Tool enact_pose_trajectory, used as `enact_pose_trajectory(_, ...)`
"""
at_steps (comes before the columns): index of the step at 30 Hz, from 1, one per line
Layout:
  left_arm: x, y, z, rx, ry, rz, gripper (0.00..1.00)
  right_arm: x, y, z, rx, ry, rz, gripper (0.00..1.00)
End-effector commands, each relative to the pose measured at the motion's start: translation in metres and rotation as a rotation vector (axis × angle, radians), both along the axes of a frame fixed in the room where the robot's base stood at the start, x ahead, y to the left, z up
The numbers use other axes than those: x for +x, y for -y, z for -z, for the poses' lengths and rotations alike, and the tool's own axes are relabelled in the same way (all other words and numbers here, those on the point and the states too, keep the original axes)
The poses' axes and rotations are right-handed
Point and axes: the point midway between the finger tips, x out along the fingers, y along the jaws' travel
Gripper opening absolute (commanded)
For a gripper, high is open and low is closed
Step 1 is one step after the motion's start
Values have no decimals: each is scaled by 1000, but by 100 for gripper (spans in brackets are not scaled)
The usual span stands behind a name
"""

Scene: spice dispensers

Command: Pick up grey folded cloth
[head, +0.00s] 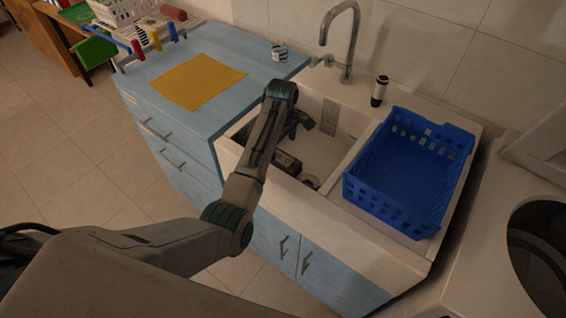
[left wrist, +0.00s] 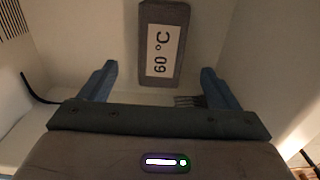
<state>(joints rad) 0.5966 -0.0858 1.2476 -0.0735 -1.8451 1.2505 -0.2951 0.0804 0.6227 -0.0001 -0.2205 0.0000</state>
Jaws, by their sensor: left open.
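A flat grey piece (head: 287,163) lies in the sink basin. In the left wrist view this grey piece (left wrist: 176,77) has rounded corners and a white label reading "60 °C". It looks like the grey folded cloth, though its folds do not show clearly. My left gripper (head: 302,124) is over the basin and points down into it. In the left wrist view its two blue fingers (left wrist: 158,83) are wide apart with nothing between the tips. The grey piece lies beyond the fingertips, roughly midway between them, apart from both. My right gripper is not in view.
The white sink (head: 343,119) has walls around the basin. A blue crate (head: 405,205) stands on its right side. A tap (head: 347,50) and a dark-and-white bottle (head: 379,91) are behind.

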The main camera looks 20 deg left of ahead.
Motion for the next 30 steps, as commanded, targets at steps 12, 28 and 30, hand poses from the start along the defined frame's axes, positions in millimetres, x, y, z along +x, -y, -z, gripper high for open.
enact_pose_trajectory(12, -2, 0, 44, 0, -4, 0, 84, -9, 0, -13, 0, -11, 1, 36)
enact_pose_trajectory(28, -2, 1, 81, 0, 0, -1, 80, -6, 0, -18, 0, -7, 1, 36)
enact_pose_trajectory(30, -2, 1, 81, 0, 0, -1, 66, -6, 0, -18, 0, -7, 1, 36)
